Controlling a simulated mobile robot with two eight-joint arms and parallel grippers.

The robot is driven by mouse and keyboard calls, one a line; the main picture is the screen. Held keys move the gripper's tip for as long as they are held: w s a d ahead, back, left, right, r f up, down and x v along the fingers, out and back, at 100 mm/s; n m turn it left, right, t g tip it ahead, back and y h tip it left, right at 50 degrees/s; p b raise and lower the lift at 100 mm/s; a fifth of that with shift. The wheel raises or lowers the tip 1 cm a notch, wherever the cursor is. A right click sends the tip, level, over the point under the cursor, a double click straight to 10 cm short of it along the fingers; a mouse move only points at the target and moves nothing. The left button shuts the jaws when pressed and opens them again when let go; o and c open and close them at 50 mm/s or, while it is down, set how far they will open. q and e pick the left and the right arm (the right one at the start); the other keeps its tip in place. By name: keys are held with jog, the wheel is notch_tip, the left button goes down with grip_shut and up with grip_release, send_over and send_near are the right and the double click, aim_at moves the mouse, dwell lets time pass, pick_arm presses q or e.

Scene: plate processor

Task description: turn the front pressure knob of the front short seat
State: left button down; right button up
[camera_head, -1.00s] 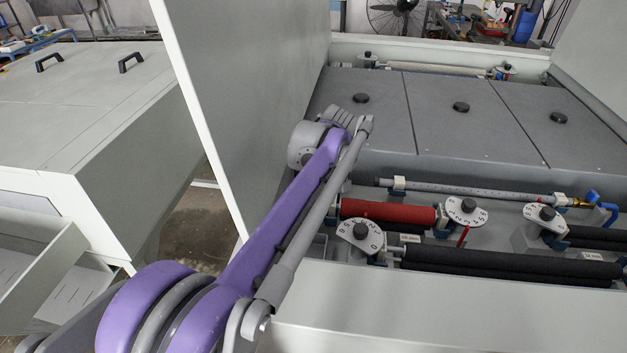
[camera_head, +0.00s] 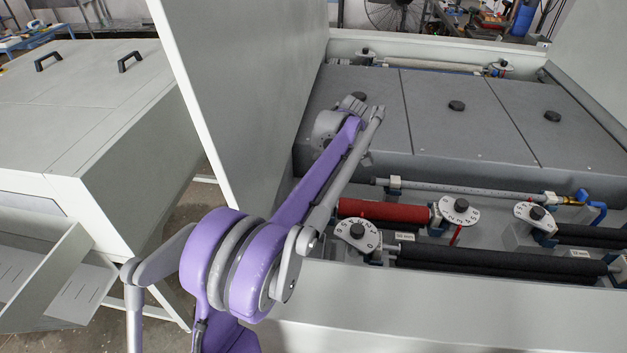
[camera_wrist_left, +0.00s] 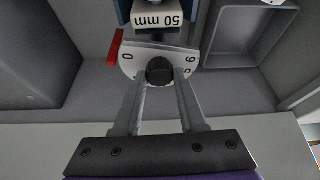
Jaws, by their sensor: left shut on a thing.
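In the left wrist view, a round black knob (camera_wrist_left: 159,70) sits on a white dial (camera_wrist_left: 132,62) with black numerals. A "0" shows on its left side, and a "6" and part of another numeral on its right. The two fingers of my left gripper (camera_wrist_left: 160,84) are shut on the knob, one on each side. In the head view my left arm runs up over the machine's edge; its gripper and the held knob are hidden there. My right gripper is not in view.
A "50 mm" label (camera_wrist_left: 157,18) and a red bar (camera_wrist_left: 115,47) lie beyond the held dial. The head view shows other dials (camera_head: 459,210), a red roller (camera_head: 385,210) and black rollers (camera_head: 500,262). A tall grey panel (camera_head: 235,100) stands close to my left arm.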

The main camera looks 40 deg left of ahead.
pick_arm(q)
jog(key=shift+w+n+g+h, duration=0.1)
jog(key=shift+n+g+h, duration=0.25)
jog(key=shift+n, duration=0.65)
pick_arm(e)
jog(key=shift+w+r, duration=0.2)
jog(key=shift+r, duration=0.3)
pick_arm(q)
jog(key=shift+p, duration=0.3)
jog(key=shift+c, duration=2.3)
grip_release()
jog(key=p+v, duration=0.1)
jog(key=v, duration=0.9)
jog(key=shift+r, duration=0.4)
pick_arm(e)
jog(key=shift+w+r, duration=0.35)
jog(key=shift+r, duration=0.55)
pick_arm(q)
jog(key=shift+d+f, duration=0.1)
jog(key=shift+f, duration=0.05)
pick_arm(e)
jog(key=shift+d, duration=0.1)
